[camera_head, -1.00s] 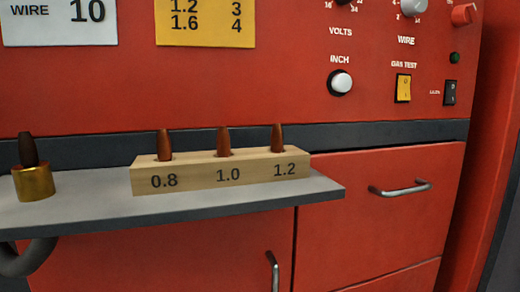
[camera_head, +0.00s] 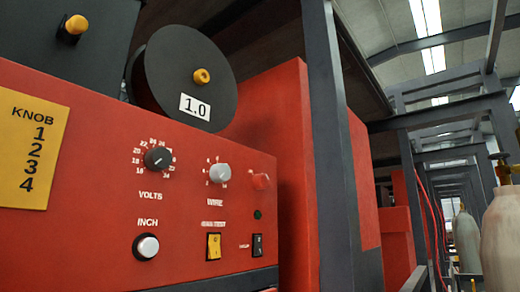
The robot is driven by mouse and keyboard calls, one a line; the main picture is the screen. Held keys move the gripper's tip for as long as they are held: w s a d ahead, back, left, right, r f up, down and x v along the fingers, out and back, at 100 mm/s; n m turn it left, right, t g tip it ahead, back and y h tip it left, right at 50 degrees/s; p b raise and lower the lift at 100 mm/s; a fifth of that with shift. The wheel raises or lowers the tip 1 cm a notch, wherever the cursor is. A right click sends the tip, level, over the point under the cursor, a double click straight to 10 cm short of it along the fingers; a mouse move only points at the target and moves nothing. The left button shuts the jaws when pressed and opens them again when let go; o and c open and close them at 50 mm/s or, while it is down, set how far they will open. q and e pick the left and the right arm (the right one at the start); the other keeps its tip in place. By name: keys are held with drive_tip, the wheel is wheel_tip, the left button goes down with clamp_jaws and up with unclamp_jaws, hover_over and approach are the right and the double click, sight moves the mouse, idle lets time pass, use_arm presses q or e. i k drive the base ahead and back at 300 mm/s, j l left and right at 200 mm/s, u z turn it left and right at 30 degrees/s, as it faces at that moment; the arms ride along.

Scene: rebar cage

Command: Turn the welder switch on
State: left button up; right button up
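The red welder front panel (camera_head: 105,175) fills the left and middle of the head view. A red rotary switch (camera_head: 260,181) sits at the panel's right end, with a small dark green lamp (camera_head: 258,215) below it that looks unlit. Below the lamp is a small black rocker switch (camera_head: 257,246) with a label too small to read. A yellow rocker (camera_head: 214,247) marked GAS TEST is left of it. I cannot tell from the labels which switch is the power switch. Neither of my grippers shows in the view.
The VOLTS knob (camera_head: 157,158), WIRE knob (camera_head: 219,173) and INCH button (camera_head: 147,246) share the panel. A black spool (camera_head: 180,80) marked 1.0 stands above. A dark post (camera_head: 333,150) rises right of the welder. Gas cylinders (camera_head: 502,235) stand at far right.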

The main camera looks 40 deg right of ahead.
sight(260, 181)
drive_tip(key=z, duration=1.35)
